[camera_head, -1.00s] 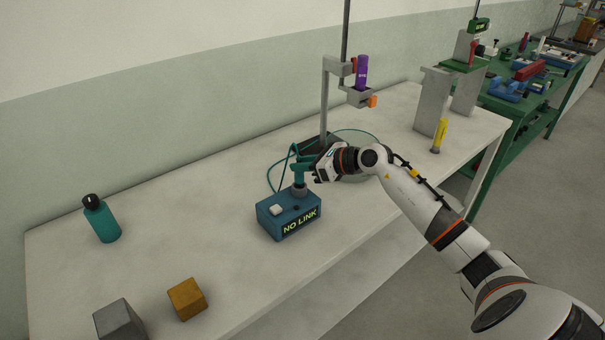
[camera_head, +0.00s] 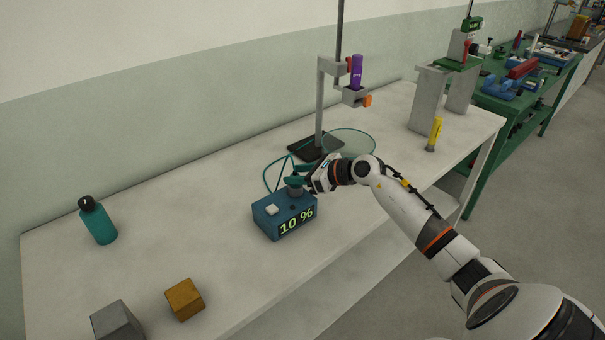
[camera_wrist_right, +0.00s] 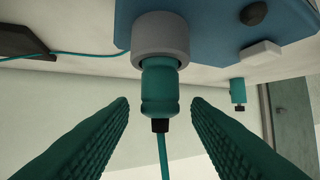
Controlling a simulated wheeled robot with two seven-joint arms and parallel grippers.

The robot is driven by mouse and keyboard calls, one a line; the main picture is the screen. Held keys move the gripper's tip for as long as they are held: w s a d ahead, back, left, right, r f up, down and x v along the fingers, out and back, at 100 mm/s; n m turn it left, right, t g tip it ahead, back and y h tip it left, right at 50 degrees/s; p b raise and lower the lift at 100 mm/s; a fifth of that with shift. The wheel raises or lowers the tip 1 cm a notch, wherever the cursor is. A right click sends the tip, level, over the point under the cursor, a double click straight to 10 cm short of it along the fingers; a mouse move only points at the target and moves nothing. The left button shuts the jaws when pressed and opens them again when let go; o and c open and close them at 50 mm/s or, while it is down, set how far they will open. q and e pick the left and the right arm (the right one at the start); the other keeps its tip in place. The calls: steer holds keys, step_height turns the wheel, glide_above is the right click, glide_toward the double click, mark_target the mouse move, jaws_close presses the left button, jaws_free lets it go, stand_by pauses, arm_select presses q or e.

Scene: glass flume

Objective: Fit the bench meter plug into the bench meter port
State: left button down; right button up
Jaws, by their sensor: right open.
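The bench meter is a blue box (camera_head: 285,218) on the white table, its display reading "10 %". Its port is a grey round collar (camera_wrist_right: 160,40), seen close in the right wrist view. The teal bench meter plug (camera_wrist_right: 160,88) sits in the collar, lined up with it, its cable running from the black tail end. My right gripper (camera_wrist_right: 160,104) is open, with one teal ribbed finger on each side of the plug and a gap to both. In the head view this gripper (camera_head: 303,177) is at the port and partly hides the plug. My left gripper is not in view.
A stand (camera_head: 320,110) holding a purple tube (camera_head: 356,72) is behind the meter, beside a round glass disc (camera_head: 350,142). A teal bottle (camera_head: 98,220), an orange block (camera_head: 184,299) and a grey block (camera_head: 117,322) are left. Table between is clear.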

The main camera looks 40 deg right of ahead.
steer(key=b+v, duration=0.2)
steer(key=v, duration=1)
steer(key=shift+b, duration=0.3)
steer(key=shift+r, duration=0.1)
